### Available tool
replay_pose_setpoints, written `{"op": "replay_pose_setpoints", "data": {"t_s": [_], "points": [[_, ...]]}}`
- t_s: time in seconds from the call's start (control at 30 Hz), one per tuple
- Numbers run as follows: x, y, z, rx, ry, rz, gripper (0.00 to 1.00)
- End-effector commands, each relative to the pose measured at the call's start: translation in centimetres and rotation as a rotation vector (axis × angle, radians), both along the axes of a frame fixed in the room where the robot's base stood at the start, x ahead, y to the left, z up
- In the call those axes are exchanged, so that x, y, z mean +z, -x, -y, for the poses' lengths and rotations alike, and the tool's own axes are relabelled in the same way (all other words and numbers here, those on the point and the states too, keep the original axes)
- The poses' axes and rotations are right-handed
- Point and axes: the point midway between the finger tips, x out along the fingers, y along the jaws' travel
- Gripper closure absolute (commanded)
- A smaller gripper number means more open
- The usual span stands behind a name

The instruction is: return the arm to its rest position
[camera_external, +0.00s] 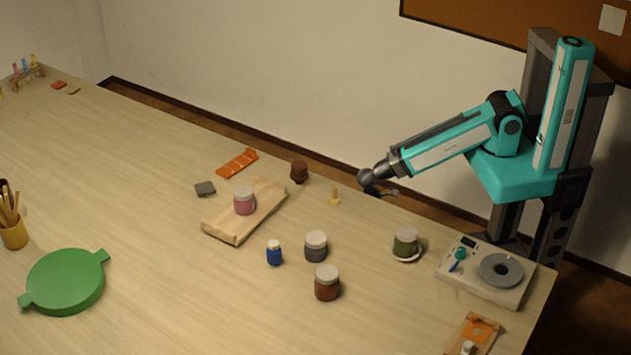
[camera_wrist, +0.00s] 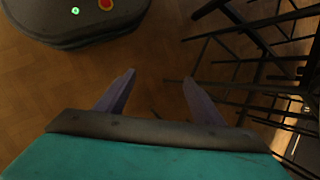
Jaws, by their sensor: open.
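My teal arm reaches left from its column at the right of the external view. My gripper (camera_external: 379,182) is past the far edge of the table, beside the wall, and small in that view. In the wrist view my gripper (camera_wrist: 151,85) shows two purple-grey fingers spread apart with nothing between them. Below the fingers is the brown floor (camera_wrist: 165,45).
The table (camera_external: 130,190) holds a pink-filled jar (camera_external: 244,201) on a wooden board (camera_external: 222,226), several other jars, a green round lid-like item (camera_external: 65,281) and a white device (camera_external: 478,277). Dark metal bars (camera_wrist: 255,45) stand at the right of the wrist view.

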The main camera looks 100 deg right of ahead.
Motion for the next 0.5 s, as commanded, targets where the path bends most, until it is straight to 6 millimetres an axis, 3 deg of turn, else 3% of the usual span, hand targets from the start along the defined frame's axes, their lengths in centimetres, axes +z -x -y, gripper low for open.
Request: {"op": "replay_pose_setpoints", "data": {"t_s": [0.03,0.2,0.5], "points": [[-1.6,1.6,-0.1,0.038,0.024,-0.019,0.38],[-5.6,6.1,0.3,0.171,0.105,-0.071,0.38],[-11.1,13.7,2.1,0.415,0.229,-0.154,0.38]]}}
